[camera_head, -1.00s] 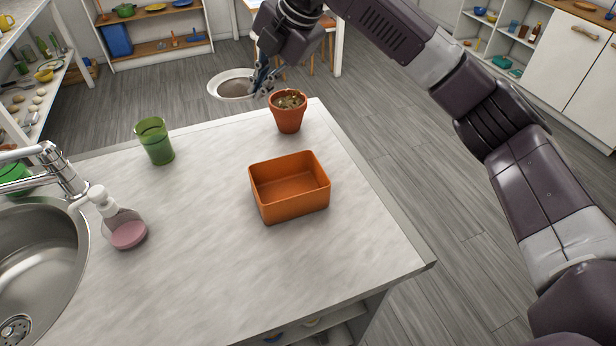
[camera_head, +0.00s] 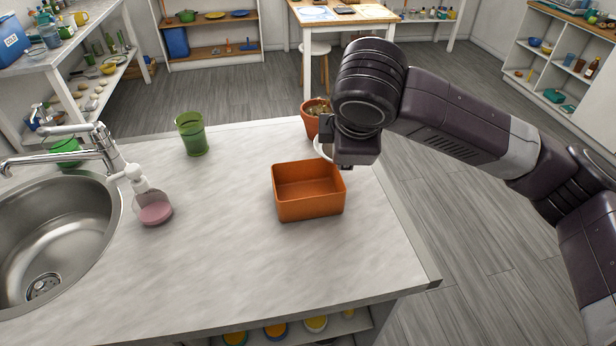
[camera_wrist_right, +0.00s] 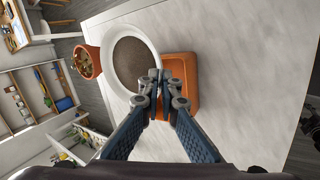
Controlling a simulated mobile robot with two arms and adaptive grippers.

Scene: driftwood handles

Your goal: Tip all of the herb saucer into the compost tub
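The herb saucer (camera_wrist_right: 153,29) is a round white-rimmed dish with a grey-brown fill in the right wrist view. My right gripper (camera_wrist_right: 160,88) is shut on its near rim. In the head view only a sliver of the saucer's white rim (camera_head: 319,149) shows beside my wrist, so its tilt is hard to tell. The compost tub (camera_head: 308,208) is an open orange rectangular box on the counter, its visible inside empty. The saucer is above the counter, near the tub's back right side; in the wrist view it partly covers the tub (camera_wrist_right: 189,68). My left gripper is out of view.
A terracotta pot (camera_head: 311,122) stands on the counter behind the tub, partly hidden by my wrist. A green glass (camera_head: 192,138), a pink soap bottle (camera_head: 154,211) and the sink (camera_head: 52,240) are to the left. The counter (camera_head: 235,255) in front of the tub is clear.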

